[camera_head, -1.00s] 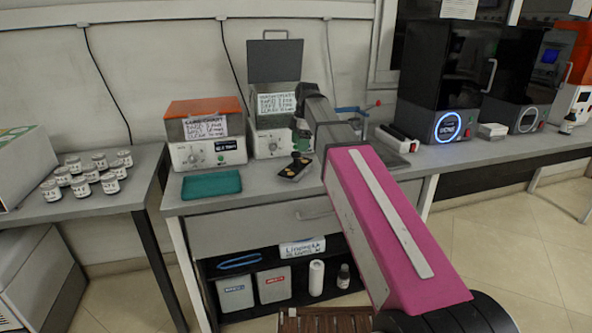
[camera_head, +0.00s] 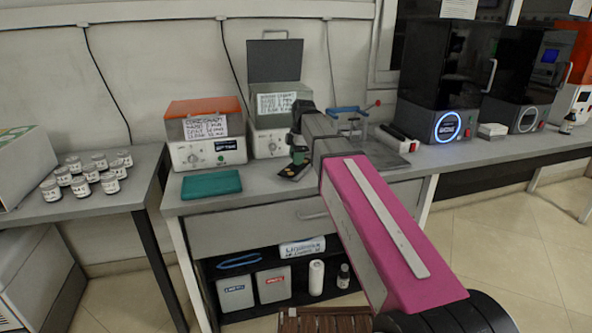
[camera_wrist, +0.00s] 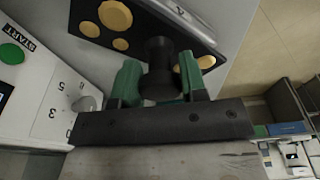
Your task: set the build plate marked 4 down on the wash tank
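The build plate (camera_head: 293,171) is a dark slab with yellow discs, lying near the bench's front edge. In the wrist view the plate (camera_wrist: 150,18) shows a dark round knob (camera_wrist: 160,62). My gripper (camera_head: 299,155) is low over the plate, with its green fingers (camera_wrist: 159,80) on either side of the knob. Whether they press on it I cannot tell. No number on the plate is legible. The wash tank (camera_head: 268,143) appears to be the grey unit with the raised lid, just behind the plate; my arm and gripper cover part of its front right.
A stand with blue clamps (camera_head: 347,113) and dark printers (camera_head: 437,80) are to the right. Several jars (camera_head: 85,178) stand on the left table.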

